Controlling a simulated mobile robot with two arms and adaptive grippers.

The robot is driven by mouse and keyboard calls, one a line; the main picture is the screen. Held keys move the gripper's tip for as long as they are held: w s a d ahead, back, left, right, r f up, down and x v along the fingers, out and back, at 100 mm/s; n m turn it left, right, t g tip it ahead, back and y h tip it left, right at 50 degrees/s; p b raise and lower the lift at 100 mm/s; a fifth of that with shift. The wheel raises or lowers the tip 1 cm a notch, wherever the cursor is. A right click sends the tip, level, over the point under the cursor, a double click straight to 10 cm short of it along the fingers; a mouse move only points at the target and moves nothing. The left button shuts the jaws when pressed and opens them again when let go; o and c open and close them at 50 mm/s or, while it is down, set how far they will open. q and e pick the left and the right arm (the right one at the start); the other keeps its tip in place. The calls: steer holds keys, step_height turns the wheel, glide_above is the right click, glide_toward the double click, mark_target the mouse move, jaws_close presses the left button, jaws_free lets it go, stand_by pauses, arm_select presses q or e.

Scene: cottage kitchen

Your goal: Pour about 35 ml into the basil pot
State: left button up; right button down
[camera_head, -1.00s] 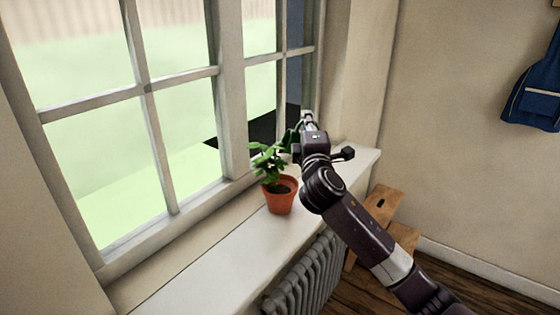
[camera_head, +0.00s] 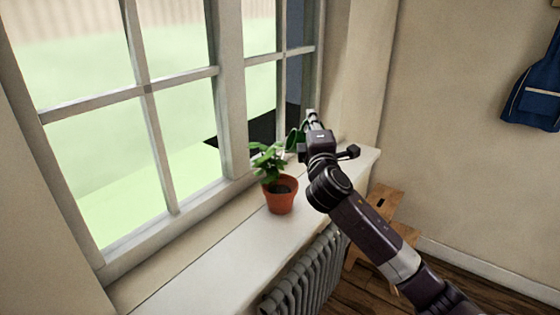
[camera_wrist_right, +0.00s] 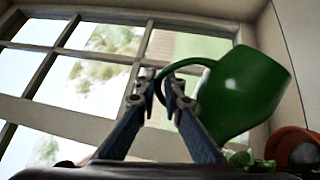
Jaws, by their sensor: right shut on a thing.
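The basil pot (camera_head: 281,196) is terracotta with dark soil and a green leafy basil plant (camera_head: 268,163). It stands upright on the windowsill. In the right wrist view, the pot (camera_wrist_right: 291,147) shows partly at the lower right edge. My right gripper (camera_head: 311,118) is behind and right of the plant, above the sill. In the right wrist view, its fingers (camera_wrist_right: 162,86) are shut on the handle of a green jug (camera_wrist_right: 243,92). The jug looks tilted; its inside and any liquid are hidden. In the head view, the jug (camera_head: 293,140) is mostly behind my gripper. My left gripper is not in view.
The white windowsill (camera_head: 190,275) is clear left of the pot. The paned window (camera_head: 150,88) rises close behind it. A radiator (camera_head: 305,280) is below the sill, and a wooden stool (camera_head: 382,203) stands right of it. A blue apron (camera_head: 535,85) hangs at right.

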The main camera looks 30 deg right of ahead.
steer(key=shift+a+r+n, duration=0.1)
steer(key=shift+r+n, duration=0.15)
steer(key=shift+n, duration=0.05)
stand_by(0.6)
steer(key=d+f+m+b, duration=0.1)
steer(key=s+d+f+m+b, duration=0.1)
steer(key=f+m, duration=0.1)
steer(key=shift+h+b, duration=0.3)
steer(key=shift+b, duration=0.1)
steer(key=shift+s+d+m, duration=0.15)
steer(key=shift+d+m, duration=0.05)
steer(key=shift+m, duration=0.5)
steer(key=shift+r+g, duration=0.15)
steer(key=shift+g, duration=0.15)
steer(key=shift+s+d+f+m+g+b, duration=0.1)
steer(key=shift+d+f+m+g+b, duration=0.15)
steer(key=shift+f+m, duration=0.25)
steer(key=shift+s+d+f+m+g+b, duration=0.15)
steer(key=shift+f+m+b, duration=0.25)
steer(key=shift+m, duration=0.2)
steer(key=shift+d+f+m, duration=0.15)
steer(key=shift+d+m, duration=0.05)
steer(key=shift+m, duration=0.2)
